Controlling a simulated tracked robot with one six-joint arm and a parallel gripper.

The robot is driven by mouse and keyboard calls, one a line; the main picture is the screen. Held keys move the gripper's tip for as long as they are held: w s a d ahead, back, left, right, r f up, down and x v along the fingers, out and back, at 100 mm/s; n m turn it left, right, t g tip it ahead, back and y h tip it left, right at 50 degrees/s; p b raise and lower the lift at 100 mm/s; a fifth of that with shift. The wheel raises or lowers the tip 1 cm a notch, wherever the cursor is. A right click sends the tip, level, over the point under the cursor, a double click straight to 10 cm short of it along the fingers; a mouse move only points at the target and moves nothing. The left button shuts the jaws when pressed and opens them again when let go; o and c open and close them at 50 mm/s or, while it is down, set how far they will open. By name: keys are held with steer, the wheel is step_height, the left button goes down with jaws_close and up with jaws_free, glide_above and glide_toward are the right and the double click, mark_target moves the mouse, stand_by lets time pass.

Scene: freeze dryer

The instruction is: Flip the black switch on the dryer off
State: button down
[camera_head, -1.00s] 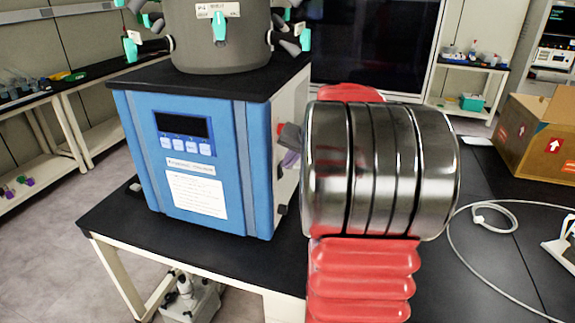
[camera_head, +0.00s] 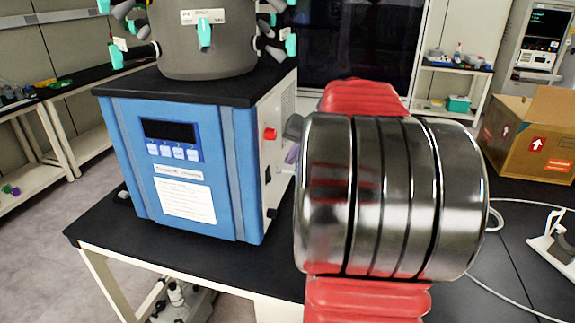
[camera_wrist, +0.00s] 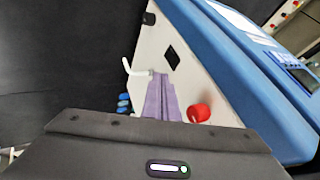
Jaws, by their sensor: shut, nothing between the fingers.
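The blue and white dryer (camera_head: 232,170) stands on a black-topped bench. The black switch (camera_wrist: 172,57) shows as a dark diamond on its white side panel in the wrist view. In the head view the switch (camera_head: 268,174) is a small dark spot below the red knob (camera_head: 270,134). The red knob also shows in the wrist view (camera_wrist: 200,113). My gripper (camera_wrist: 161,80) has purple fingers, shut together and empty, pointing toward the panel just below the switch in the picture. In the head view my gripper (camera_head: 292,153) is mostly hidden by my arm. Contact with the switch cannot be told.
A grey drum (camera_head: 205,40) with teal-handled valves sits on the dryer. A white stub (camera_wrist: 133,68) juts beside my fingers in the wrist view. A cardboard box (camera_head: 530,140) and a white hose (camera_head: 510,303) lie at the right of the bench.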

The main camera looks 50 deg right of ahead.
steer(key=v, duration=0.3)
steer(key=w+v, duration=0.1)
steer(key=v, duration=0.1)
steer(key=shift+a+r, duration=0.25)
stand_by(0.3)
steer(key=s+a+f+g, duration=0.2)
steer(key=s+a+f, duration=0.3)
steer(key=a+f, duration=0.2)
steer(key=s+a+f+n, duration=0.1)
steer(key=s+a+n, duration=0.1)
steer(key=a, duration=0.8)
steer(key=s+a+f+n+y, duration=0.1)
steer(key=s+a+n, duration=0.2)
steer(key=a, duration=0.8)
steer(key=s+a+f+n, duration=0.1)
steer(key=s+a+n, duration=0.2)
steer(key=a+n, duration=0.3)
steer(key=a, duration=0.5)
steer(key=shift+s+a, duration=0.15)
steer(key=shift+a, duration=0.05)
